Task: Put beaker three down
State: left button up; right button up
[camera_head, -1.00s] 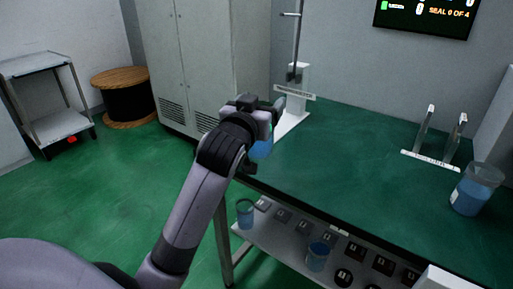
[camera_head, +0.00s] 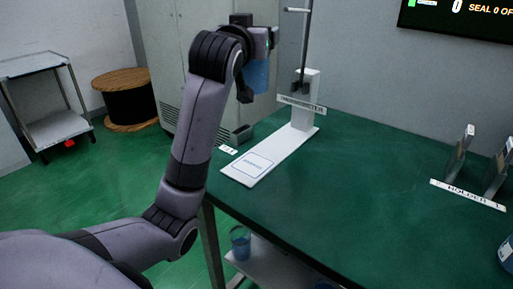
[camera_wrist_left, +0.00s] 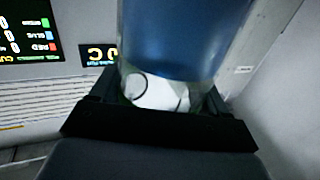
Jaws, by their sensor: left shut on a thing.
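My left gripper (camera_head: 262,45) is shut on a clear beaker with blue liquid (camera_head: 257,76), holding it in the air above the table's left end. The arm hides part of the beaker. In the left wrist view, the blue beaker (camera_wrist_left: 180,40) stands large between the dark fingers (camera_wrist_left: 160,115); no number shows on it. A white stand (camera_head: 303,100) on the green table (camera_head: 350,180) has a flat base plate with a marked square (camera_head: 253,164), which is bare. The beaker is above and behind this plate in the picture. My right gripper is not in view.
A beaker (camera_head: 240,243) stands on the lower shelf. A blue item (camera_head: 506,253) is cut off at the right edge. A labelled holder (camera_head: 468,194) with upright posts stands at the table's right. A cabinet (camera_head: 180,60) is behind my arm. The table's middle is clear.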

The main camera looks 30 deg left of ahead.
aim_at(254, 76)
pick_arm(q)
notch_tip(254, 76, down, 8)
jog(key=shift+s+f+b, duration=0.15)
jog(key=shift+f+b, duration=0.1)
jog(key=shift+b, duration=0.5)
notch_tip(254, 76, down, 11)
jog(key=b, duration=0.2)
jog(key=o, duration=1.7)
jog(key=shift+f, duration=0.15)
jog(key=v, duration=1.2)
